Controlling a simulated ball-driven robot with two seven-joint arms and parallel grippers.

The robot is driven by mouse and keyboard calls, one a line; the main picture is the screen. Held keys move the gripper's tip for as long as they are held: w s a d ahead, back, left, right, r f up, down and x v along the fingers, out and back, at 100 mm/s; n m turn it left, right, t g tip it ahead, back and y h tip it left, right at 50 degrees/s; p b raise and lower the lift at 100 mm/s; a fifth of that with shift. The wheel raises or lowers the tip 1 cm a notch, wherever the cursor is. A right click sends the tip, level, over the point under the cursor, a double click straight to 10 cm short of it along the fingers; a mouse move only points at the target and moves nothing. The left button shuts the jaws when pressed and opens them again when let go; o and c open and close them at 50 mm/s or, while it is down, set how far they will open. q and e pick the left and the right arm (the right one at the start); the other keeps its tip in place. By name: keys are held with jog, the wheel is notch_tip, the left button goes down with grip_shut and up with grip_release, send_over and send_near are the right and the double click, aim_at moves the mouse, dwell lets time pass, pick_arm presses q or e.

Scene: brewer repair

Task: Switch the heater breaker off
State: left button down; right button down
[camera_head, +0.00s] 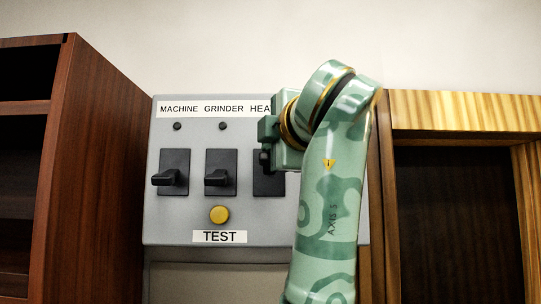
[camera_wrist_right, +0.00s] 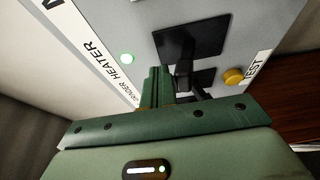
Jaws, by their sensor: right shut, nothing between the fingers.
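The heater breaker (camera_head: 268,186) is the rightmost black switch on a grey panel, partly covered by my right gripper. Its label shows only "HEA" in the head view and reads HEATER in the wrist view. Its black plate (camera_wrist_right: 192,38) and lever (camera_wrist_right: 183,78) show in the wrist view. In the head view the lever sits higher than the other two. My left gripper is out of view.
The machine breaker (camera_head: 174,166) and grinder breaker (camera_head: 221,163) are to the left, under dark lamps. A yellow TEST button (camera_head: 219,215) sits below. A brown wooden cabinet (camera_head: 95,150) stands left of the panel, and a wooden frame (camera_head: 460,110) right.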

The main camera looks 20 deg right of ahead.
jog(key=shift+f, duration=0.2)
jog(key=shift+f+b, duration=1.25)
jog(key=shift+f, duration=0.1)
jog(key=shift+s+a+r, duration=0.25)
jog(key=shift+s+r, duration=0.1)
jog(key=shift+s, duration=0.4)
jog(key=shift+s+a+r, duration=0.2)
jog(key=shift+s+r, duration=0.1)
jog(key=shift+s, duration=0.45)
jog(key=shift+s+a+f+b, duration=0.1)
jog(key=shift+s+a+b, duration=0.05)
jog(key=shift+s+b, duration=0.35)
jog(key=b, duration=0.3)
send_near(263, 154)
jog(key=shift+w+a, duration=0.1)
jog(key=shift+a, duration=0.9)
